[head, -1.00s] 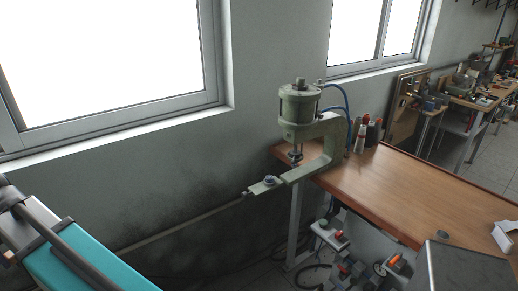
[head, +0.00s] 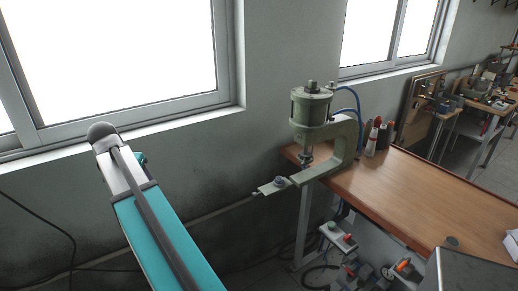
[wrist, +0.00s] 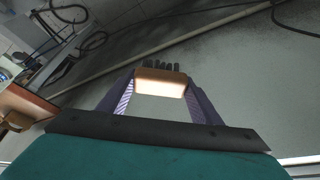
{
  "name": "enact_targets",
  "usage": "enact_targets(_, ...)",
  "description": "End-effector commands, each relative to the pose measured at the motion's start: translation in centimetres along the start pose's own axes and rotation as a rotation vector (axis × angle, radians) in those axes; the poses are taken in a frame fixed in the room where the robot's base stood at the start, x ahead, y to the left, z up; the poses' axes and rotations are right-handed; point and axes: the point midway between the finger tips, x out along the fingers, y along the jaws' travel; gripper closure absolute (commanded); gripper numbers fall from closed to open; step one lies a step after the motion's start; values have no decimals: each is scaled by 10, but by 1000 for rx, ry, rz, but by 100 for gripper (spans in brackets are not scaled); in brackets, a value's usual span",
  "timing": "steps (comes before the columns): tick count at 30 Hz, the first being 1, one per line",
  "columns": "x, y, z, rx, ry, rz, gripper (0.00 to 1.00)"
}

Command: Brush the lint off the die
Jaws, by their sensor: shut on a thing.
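A small tan brush (wrist: 160,84) with dark bristles shows in the wrist view. My gripper (wrist: 161,92) is shut on it, with one finger on each side and the bristles pointing away from me. In the head view a pale green pneumatic press (head: 313,108) stands at the left end of the wooden bench. A small blue-grey round piece (head: 280,182), which looks like the die, sits on the press's low projecting arm. Lint is too small to make out. My gripper and the brush do not show in the head view, and the die does not show in the wrist view.
The wooden bench (head: 430,190) has several bottles (head: 377,138) behind the press and a grey metal box (head: 470,270) near its front. Blue hoses (head: 355,98) loop beside the press. Cables hang along the grey wall (head: 200,150). Open space lies left of the press.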

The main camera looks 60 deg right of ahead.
Motion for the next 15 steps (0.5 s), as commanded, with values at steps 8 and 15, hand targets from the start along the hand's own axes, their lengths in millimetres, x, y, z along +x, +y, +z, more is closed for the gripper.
enact_targets(8, 20, 84, -65, 342, 0, 142, 60)
enact_targets(15, 33, 159, -105, 624, -1, 260, 60)
